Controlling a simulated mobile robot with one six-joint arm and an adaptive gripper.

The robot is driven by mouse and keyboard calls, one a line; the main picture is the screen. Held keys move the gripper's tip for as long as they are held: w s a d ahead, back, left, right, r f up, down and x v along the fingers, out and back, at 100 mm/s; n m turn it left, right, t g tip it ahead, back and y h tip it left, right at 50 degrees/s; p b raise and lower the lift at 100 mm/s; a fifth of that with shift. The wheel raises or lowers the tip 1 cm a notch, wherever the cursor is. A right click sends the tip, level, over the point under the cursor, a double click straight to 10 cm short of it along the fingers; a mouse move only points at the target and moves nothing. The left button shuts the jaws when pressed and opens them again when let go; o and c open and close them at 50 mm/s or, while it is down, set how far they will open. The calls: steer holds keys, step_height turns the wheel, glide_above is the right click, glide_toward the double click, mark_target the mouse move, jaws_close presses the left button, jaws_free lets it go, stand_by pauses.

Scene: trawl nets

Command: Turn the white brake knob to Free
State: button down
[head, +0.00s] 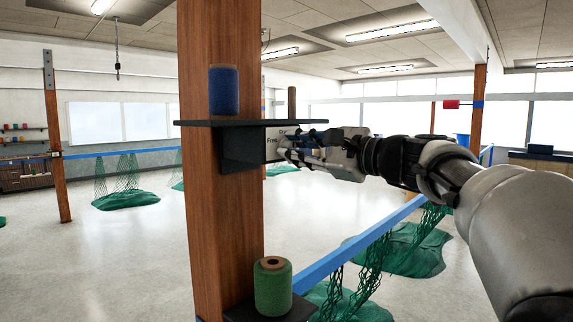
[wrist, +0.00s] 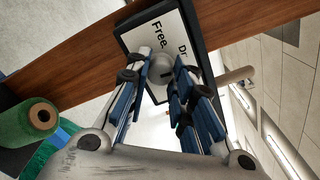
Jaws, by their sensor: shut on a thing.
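The white brake knob (wrist: 160,66) sits on a white label plate (wrist: 143,38) in a dark frame. The plate reads "Free" and, partly covered, "Dr". In the head view the plate (head: 271,146) is on the dark box under the post's upper shelf. My gripper (wrist: 163,76) reaches in from the right in the head view (head: 291,144), its fingers shut around the knob. The fingers hide much of the knob and the rest of the lettering, so I cannot tell where it points.
The wooden post (head: 222,230) carries the upper shelf (head: 250,123) with a blue spool (head: 224,91) and a bare peg (head: 292,103). A green spool (head: 272,286) stands on a lower shelf. A blue rail (head: 345,255) with green nets (head: 405,250) runs below my arm.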

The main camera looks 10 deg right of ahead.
steer(key=n+b, duration=0.8)
steer(key=n, duration=0.5)
steer(key=shift+b, duration=0.4)
steer(key=shift+r+n, duration=0.1)
steer(key=shift+n, duration=0.2)
steer(key=c, duration=1.4)
jaws_free()
steer(key=shift+o, duration=0.2)
steer(key=v, duration=1.2)
